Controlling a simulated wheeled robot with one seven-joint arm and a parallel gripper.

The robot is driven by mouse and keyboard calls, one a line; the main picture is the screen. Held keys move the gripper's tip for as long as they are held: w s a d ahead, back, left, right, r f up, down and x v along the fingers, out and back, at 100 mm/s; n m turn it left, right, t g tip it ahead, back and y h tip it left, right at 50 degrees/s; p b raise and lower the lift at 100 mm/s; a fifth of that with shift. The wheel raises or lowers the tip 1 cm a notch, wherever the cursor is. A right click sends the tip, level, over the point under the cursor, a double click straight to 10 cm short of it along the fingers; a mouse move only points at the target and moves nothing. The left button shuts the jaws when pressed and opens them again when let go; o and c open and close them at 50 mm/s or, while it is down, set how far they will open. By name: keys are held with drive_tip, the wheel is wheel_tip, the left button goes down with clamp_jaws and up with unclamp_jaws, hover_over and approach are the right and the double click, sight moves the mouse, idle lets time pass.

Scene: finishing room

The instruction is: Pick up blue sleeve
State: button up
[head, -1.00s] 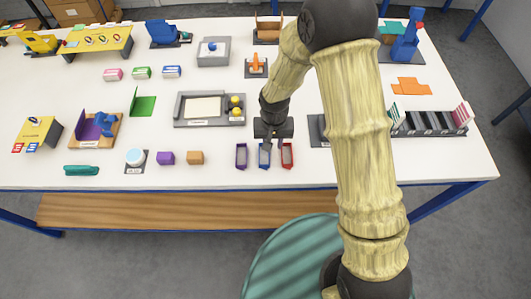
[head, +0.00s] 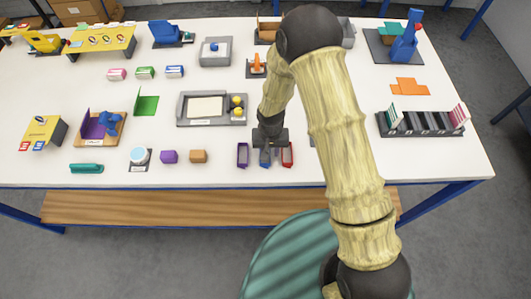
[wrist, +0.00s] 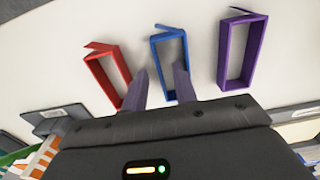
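The blue sleeve (wrist: 168,36), an open rectangular frame with a raised flap at one end, lies in the middle of three sleeves. It also shows in the head view (head: 265,160), mostly hidden by my gripper. My gripper (wrist: 161,72) is open and over the blue sleeve. In the wrist view its left finger is in the gap beside the red sleeve (wrist: 92,72), and its right finger overlaps the blue sleeve's opening. The finger height is hard to tell. The purple sleeve (wrist: 242,48) lies to the right in the wrist view.
The red and purple sleeves flank the blue one closely. A grey tray (head: 212,108) is behind, and a slotted rack (head: 420,124) is to the right.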

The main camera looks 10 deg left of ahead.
drive_tip(key=shift+w, duration=0.15)
clamp_jaws()
drive_tip(key=shift+s+a, duration=0.15)
drive_tip(key=shift+s, duration=0.05)
drive_tip(key=shift+r, duration=0.1)
drive_tip(key=shift+r+b, duration=0.3)
drive_tip(key=shift+r, duration=0.35)
wheel_tip(320, 180, up, 8)
drive_tip(key=b, duration=0.2)
drive_tip(key=shift+r, duration=0.25)
drive_tip(key=shift+w, duration=0.1)
